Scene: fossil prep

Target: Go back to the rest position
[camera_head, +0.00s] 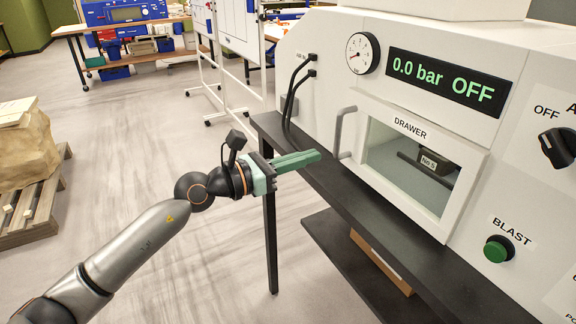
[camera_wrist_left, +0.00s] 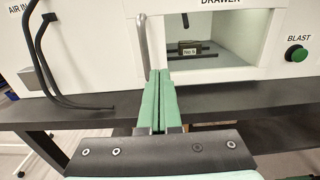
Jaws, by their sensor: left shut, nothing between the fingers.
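My left gripper (camera_head: 297,161) is shut and empty, its green fingers together, at the front edge of the black bench. It also shows in the left wrist view (camera_wrist_left: 159,84), pointing toward the white machine. The drawer (camera_head: 410,165) of the machine has a window, and its grey handle (camera_head: 345,133) stands just beyond my fingertips, apart from them in the head view. Behind the window lies a dark block labelled No 5 (camera_head: 430,164); it also shows in the left wrist view (camera_wrist_left: 189,49). My right gripper is not in view.
The white machine (camera_head: 456,35) stands on the black bench (camera_head: 350,212), with a lower shelf (camera_head: 345,265) below. Black cables (camera_head: 290,98) hang left of the drawer. A pallet (camera_head: 36,212) with a wrapped load is at the left. Open floor (camera_head: 130,130) lies between.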

